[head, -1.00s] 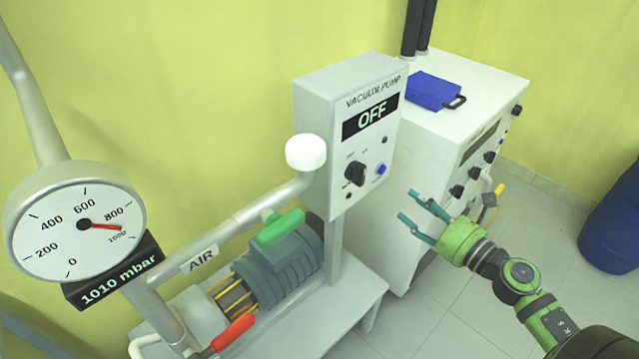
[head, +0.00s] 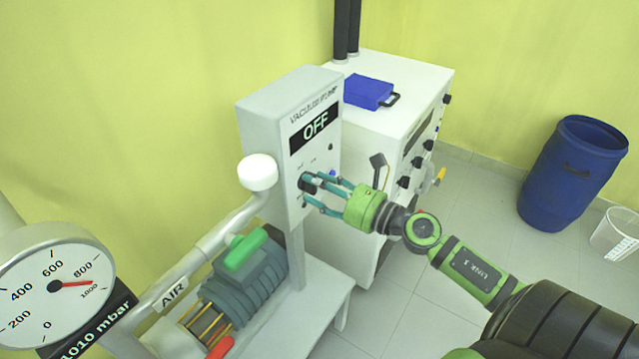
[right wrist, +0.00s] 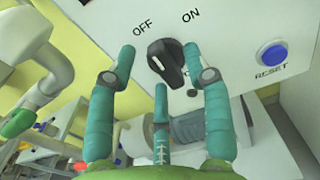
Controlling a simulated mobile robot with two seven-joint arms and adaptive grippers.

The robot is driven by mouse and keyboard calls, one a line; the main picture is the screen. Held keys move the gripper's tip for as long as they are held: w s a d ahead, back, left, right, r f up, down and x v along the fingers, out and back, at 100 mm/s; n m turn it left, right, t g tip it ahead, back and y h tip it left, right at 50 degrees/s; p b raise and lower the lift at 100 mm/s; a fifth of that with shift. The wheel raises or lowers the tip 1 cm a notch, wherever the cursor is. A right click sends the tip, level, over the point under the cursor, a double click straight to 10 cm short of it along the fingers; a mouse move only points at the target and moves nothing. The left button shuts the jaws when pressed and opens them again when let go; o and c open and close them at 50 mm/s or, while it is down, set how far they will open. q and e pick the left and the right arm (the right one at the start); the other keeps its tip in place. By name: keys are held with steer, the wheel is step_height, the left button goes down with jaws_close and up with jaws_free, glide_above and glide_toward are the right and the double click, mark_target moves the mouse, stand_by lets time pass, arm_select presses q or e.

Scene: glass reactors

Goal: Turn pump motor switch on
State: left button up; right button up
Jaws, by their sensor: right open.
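The grey vacuum pump box (head: 262,140) stands upright, and its display (head: 314,131) reads OFF. Its black rotary switch (head: 304,184) is partly covered by my gripper fingers in the head view. In the right wrist view the switch (right wrist: 166,60) sits below the OFF and ON labels. My right gripper (head: 312,194) is open, its fingers pointing at the box front. In the right wrist view its fingers (right wrist: 158,66) spread on both sides of the switch, with a third finger below. Contact with the switch cannot be told. My left gripper is not in view.
A blue RESET button (right wrist: 272,54) lies right of the switch. A pipe with a white knob (head: 258,172) stands left of the box, above the pump motor (head: 245,285). A white cabinet (head: 425,85) with a blue case (head: 368,92) stands behind. A blue barrel (head: 570,175) is at right.

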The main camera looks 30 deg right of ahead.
jaws_close()
steer(key=shift+r+m, duration=0.1)
steer(key=shift+m, duration=0.4)
steer(key=shift+w+d+m+p, duration=0.15)
steer(key=shift+m+p, duration=1.35)
steer(key=shift+m, duration=1.25)
steer(key=shift+d+m+p, duration=0.15)
steer(key=shift+m+p, duration=1.35)
steer(key=shift+m, duration=1.25)
